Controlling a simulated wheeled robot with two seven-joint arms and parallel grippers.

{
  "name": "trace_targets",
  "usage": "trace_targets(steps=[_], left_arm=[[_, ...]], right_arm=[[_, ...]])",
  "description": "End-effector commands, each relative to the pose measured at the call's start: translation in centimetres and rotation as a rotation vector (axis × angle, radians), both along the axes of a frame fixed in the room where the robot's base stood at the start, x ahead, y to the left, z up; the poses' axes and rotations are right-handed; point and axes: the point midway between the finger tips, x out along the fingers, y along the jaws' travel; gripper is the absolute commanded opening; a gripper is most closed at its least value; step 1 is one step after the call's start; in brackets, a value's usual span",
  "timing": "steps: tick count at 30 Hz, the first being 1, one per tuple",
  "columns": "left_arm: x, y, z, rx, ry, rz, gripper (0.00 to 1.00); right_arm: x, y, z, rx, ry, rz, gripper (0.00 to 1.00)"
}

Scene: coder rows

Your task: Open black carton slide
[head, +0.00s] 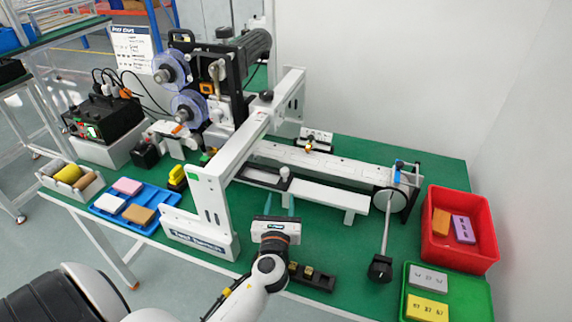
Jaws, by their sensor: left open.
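A dark slide strip (257,177) lies along the white rail in the middle of the green bench. I take this as the black carton slide, but cannot be sure. My left gripper (280,204) is open and empty, its teal fingers pointing away from me toward the rail. The fingertips are just in front of and below the knob in the picture, apparently apart from it. The white gripper body hides some bench. My right gripper is not in view.
A white gantry frame (210,200) stands close left of my gripper. A black strip with brass knobs (313,277) lies in front. A red bin (429,240), green tray (408,304) and blue tray (118,221) flank the bench.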

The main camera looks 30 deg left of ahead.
Motion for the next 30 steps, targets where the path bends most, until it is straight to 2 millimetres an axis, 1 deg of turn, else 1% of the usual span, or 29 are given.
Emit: trace_targets(steps=[5,9,12,18,24,30], left_arm=[[2.0,1.0,0.2,0.020,0.004,-0.004,0.42],[4.5,2.4,0.2,0.020,0.004,-0.002,0.42],[6.3,3.3,0.1,0.017,0.004,-0.002,0.42],[9.1,4.9,0.0,0.015,0.004,-0.002,0.42],[10.3,5.6,0.0,0.015,0.004,-0.003,0.42],[10.5,5.6,0.0,0.014,0.004,-0.003,0.42]], right_arm=[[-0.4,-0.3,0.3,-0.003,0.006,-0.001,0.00],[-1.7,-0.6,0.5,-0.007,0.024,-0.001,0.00],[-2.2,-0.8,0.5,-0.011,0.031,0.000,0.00],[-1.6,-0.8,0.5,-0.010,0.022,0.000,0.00],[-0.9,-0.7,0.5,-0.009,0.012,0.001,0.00],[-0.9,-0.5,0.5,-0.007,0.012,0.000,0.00]])
